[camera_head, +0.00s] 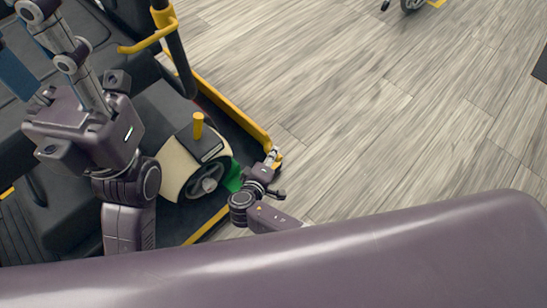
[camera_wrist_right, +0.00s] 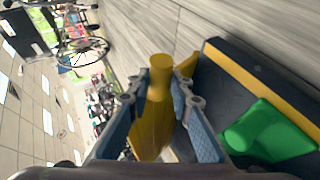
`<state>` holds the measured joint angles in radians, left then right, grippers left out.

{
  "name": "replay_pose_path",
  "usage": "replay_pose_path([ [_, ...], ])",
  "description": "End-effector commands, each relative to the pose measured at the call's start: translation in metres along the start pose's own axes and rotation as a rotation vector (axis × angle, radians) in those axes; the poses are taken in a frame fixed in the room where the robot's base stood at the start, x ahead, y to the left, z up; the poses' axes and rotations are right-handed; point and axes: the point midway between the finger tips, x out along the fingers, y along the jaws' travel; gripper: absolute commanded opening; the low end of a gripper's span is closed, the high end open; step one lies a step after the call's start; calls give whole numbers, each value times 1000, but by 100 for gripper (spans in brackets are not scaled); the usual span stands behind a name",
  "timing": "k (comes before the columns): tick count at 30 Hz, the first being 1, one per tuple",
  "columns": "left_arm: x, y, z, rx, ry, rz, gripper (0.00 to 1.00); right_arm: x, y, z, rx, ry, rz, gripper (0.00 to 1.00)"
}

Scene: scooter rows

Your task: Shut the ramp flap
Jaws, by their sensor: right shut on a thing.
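The ramp flap appears to be the dark panel with a yellow edge (camera_head: 232,112) beside the wheeled thing in the head view. In the right wrist view, a dark panel with a yellow stripe (camera_wrist_right: 262,74) lies on the right. My right gripper (camera_head: 272,157) is at the panel's near right corner. It is shut on an upright yellow handle (camera_wrist_right: 156,105), which stands between its blue-padded fingers.
A cream-and-black wheeled thing (camera_head: 195,160) with a yellow peg stands left of my right gripper. A green piece (camera_wrist_right: 268,133) lies by the panel. A black post with a yellow bracket (camera_head: 163,20) rises behind.

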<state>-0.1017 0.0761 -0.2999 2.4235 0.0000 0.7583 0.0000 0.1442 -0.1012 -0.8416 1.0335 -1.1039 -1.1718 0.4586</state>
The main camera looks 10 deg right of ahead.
Motion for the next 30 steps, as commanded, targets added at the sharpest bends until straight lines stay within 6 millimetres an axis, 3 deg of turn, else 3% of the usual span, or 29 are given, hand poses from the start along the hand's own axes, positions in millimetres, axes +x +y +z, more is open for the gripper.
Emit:
replay_pose_path([
  [1, -2, 0, 0, 1, 6, 2, 39, 4, -12, 8, -6, -12, -17, 0],
  [3, -1, 1, 0, 1, 12, 5, 39, 3, -14, 8, -6, -12, -17, 0],
  [23, 2, 1, -1, 2, 21, 10, 39, -2, -20, 5, -7, -9, -18, 0],
  [24, 2, 1, -1, 2, 22, 10, 39, -2, -20, 5, -8, -9, -17, 24],
  [28, 2, 1, -1, 2, 21, 9, 39, -2, -19, 6, -7, -10, -16, 37],
  [30, 2, 1, -1, 2, 21, 9, 39, -2, -19, 6, -7, -11, -16, 37],
])
